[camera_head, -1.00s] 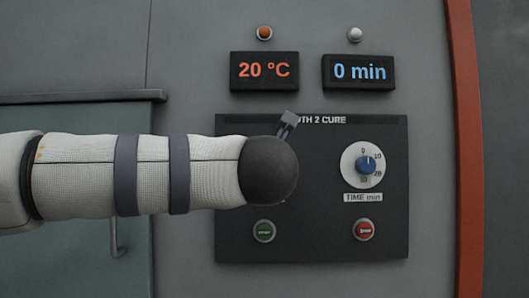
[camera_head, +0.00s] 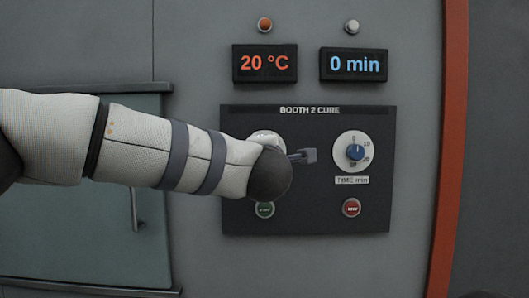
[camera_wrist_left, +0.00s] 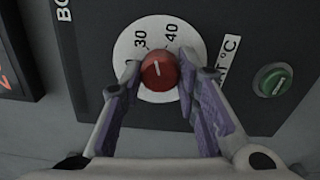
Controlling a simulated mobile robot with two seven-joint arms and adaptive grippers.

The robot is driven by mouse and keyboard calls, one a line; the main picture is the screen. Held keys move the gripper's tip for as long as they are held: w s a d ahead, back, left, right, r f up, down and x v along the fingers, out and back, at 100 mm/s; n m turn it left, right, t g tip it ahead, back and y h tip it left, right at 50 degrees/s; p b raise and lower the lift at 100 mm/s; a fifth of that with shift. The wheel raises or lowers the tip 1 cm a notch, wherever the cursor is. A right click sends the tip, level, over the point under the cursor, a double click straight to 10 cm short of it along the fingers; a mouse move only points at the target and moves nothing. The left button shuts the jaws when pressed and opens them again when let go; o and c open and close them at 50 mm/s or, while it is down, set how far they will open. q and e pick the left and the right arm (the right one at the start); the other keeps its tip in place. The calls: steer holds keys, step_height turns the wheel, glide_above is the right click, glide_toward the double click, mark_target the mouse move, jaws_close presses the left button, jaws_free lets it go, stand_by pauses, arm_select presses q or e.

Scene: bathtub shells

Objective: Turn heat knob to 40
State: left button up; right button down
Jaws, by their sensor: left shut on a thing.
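The red heat knob (camera_wrist_left: 159,76) sits on a white dial (camera_wrist_left: 126,47) marked 30 and 40 in the left wrist view. Its white line runs nearly vertical there; which end is the pointer, I cannot tell. The fingers of my left gripper (camera_wrist_left: 159,67) are shut on the knob from both sides and cover other dial marks. In the head view my left forearm and dark round wrist hide the knob; only the heat dial's top edge (camera_head: 265,136) shows. The heat display (camera_head: 264,63) reads 20 °C. My right gripper is not in view.
The time knob (camera_head: 355,152) is right of my wrist, below a display (camera_head: 353,65) reading 0 min. A green button (camera_head: 265,209) lies just under my wrist, a red button (camera_head: 351,208) to its right. A door (camera_head: 140,240) is at left.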

arm_select(q)
steer(key=m, duration=0.5)
steer(key=shift+r+m, duration=0.1)
steer(key=shift+m, duration=0.2)
stand_by(0.4)
steer(key=o, duration=1.2)
steer(key=shift+c, duration=0.2)
steer(key=s, duration=1.2)
